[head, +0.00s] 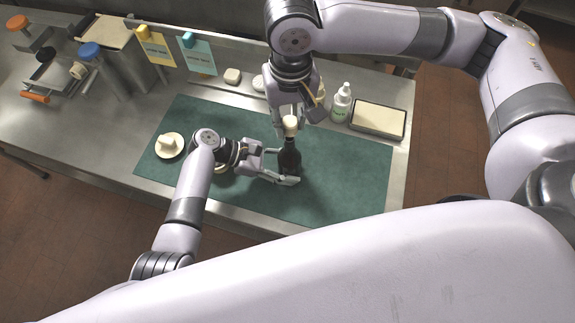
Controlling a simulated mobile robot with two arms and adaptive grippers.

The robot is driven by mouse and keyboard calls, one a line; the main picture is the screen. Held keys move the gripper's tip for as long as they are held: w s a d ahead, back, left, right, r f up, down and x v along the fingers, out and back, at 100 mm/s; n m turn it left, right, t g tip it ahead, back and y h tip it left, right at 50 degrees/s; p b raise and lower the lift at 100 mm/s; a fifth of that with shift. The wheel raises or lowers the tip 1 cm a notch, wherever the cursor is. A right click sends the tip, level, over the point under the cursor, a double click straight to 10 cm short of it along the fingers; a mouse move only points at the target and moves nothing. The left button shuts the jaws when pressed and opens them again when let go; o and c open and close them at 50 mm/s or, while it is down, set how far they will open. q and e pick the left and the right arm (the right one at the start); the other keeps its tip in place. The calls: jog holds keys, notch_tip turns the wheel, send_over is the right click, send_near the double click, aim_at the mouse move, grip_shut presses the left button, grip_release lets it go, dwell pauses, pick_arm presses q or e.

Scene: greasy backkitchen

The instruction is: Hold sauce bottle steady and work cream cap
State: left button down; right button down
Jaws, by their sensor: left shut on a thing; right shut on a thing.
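The dark sauce bottle (290,157) stands on the green mat (345,180), with the cream cap (290,123) at its top. My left gripper (284,172) comes in from the left and is shut around the bottle's body. My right gripper (290,118) comes down from above and is shut on the cream cap. Its fingers partly hide the cap. Whether the cap is seated on or lifted off the neck cannot be told.
A small cream dish (169,145) sits on the mat's left. The mat's right part is clear.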

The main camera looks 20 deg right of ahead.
aim_at(290, 139)
jog(key=shift+f, duration=0.2)
dwell(0.4)
jog(key=shift+f, duration=0.95)
jog(key=shift+f, duration=0.2)
dwell(0.4)
jog(key=shift+f, duration=1.45)
